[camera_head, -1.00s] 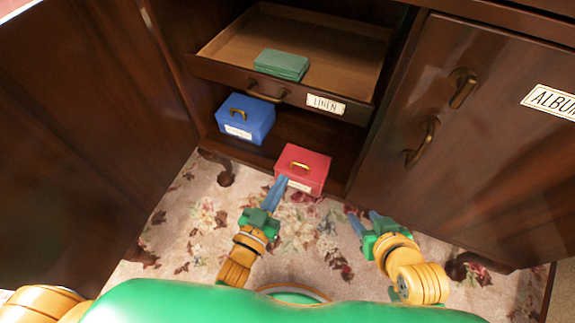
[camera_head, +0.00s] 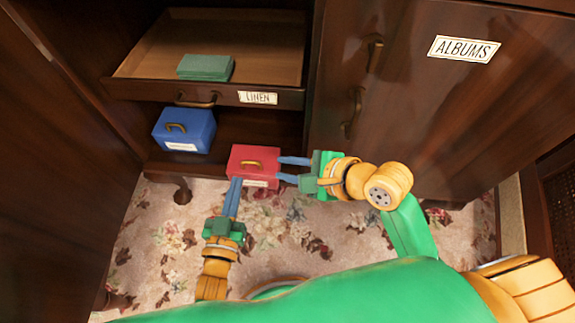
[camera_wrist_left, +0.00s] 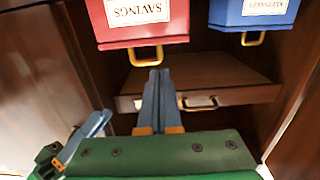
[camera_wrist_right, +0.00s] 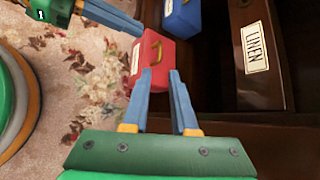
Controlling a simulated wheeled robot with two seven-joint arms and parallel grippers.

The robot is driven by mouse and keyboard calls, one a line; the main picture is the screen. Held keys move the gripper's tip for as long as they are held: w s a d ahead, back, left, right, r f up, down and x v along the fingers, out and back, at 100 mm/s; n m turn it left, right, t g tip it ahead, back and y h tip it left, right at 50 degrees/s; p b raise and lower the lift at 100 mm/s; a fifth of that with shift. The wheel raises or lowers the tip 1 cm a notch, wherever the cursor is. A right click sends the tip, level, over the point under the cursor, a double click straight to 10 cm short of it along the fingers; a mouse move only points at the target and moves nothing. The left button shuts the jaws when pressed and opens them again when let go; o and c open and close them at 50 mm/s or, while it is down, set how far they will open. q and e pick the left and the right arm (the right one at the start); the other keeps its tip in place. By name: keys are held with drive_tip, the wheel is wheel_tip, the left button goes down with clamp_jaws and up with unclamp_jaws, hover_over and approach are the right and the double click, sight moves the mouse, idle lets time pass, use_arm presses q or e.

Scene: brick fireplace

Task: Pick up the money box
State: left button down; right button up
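The red box (camera_head: 268,158), labelled SAVINGS in the left wrist view (camera_wrist_left: 140,37), has a gold handle on its lid and sits at the cabinet's lower front. I take it as the money box. My left gripper (camera_head: 238,182) is shut and empty, its tips at the box's front left; its fingers lie together in the left wrist view (camera_wrist_left: 160,72). My right gripper (camera_head: 280,169) is open, its fingers parted and pointing at the box's right side. The box also shows beyond those fingers in the right wrist view (camera_wrist_right: 153,50). I cannot tell if either gripper touches it.
A blue box (camera_head: 184,130) with a gold handle sits left of the red one. Above is an open drawer (camera_head: 125,90) labelled LINEN, holding a green folded item (camera_head: 205,67). A cabinet door (camera_head: 440,110) labelled ALBUMS stands right. Flowered carpet (camera_head: 300,235) lies in front.

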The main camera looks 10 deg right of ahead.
sight(252, 163)
drive_tip(key=x, duration=1.2)
drive_tip(key=shift+c, duration=0.3)
clamp_jaws()
idle(1.2)
use_arm(q)
drive_tip(key=shift+r, duration=0.6)
drive_tip(key=shift+s, duration=0.1)
